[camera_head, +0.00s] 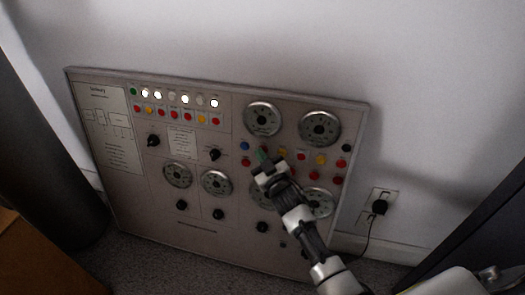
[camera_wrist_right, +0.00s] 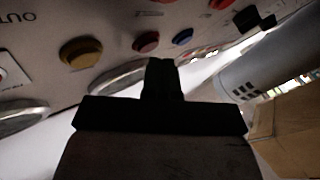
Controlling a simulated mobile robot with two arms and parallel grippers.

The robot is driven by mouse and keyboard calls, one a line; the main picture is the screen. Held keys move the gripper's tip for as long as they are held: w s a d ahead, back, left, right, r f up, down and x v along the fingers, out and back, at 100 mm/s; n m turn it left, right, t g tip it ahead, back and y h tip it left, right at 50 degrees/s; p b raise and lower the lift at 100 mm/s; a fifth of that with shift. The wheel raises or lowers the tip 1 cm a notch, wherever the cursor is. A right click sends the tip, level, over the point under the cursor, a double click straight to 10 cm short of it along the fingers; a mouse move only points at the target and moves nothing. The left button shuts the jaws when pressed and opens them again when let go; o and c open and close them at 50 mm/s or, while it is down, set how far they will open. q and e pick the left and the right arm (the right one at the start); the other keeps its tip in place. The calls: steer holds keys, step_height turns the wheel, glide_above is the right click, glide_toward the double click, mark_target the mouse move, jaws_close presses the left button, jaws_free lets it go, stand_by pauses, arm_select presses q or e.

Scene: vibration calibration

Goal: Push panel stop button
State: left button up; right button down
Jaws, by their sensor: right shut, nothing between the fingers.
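The grey control panel (camera_head: 150,210) leans against the wall and carries rows of coloured buttons, dials and black knobs. My right gripper (camera_head: 263,158) is shut and empty, in front of the panel's right half by a row of blue, red and yellow buttons. A blue button (camera_head: 245,146) shows just left of its fingertips, and a red button (camera_head: 301,156) to their right. In the right wrist view the dark shut fingers (camera_wrist_right: 162,70) sit below a yellow button (camera_wrist_right: 80,52), a red button (camera_wrist_right: 145,42) and a blue button (camera_wrist_right: 182,37). I cannot tell which is the stop button or whether the fingertips touch anything.
A wall outlet (camera_head: 382,203) with a black plug and cord is right of the panel. A dark cylinder (camera_head: 45,150) stands at the left, a brown box (camera_head: 35,260) at the lower left. A dark cabinet (camera_head: 480,235) is at the lower right.

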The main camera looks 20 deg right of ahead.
arm_select(q)
steer(key=shift+s+f, duration=0.1)
steer(key=shift+f, duration=0.1)
arm_select(e)
steer(key=shift+w, duration=0.1)
steer(key=shift+w+d+f, duration=0.1)
steer(key=shift+w+d, duration=0.1)
stand_by(0.4)
arm_select(q)
steer(key=shift+r, duration=0.15)
arm_select(e)
steer(key=shift+s+a, duration=0.1)
steer(key=shift+s, duration=0.05)
arm_select(q)
steer(key=x, duration=0.3)
steer(key=shift+r+p, duration=0.1)
steer(key=shift+p, duration=0.25)
arm_select(e)
steer(key=shift+s+a, duration=0.35)
steer(key=shift+s, duration=0.15)
arm_select(q)
steer(key=shift+r, duration=0.1)
arm_select(e)
steer(key=shift+r, duration=0.2)
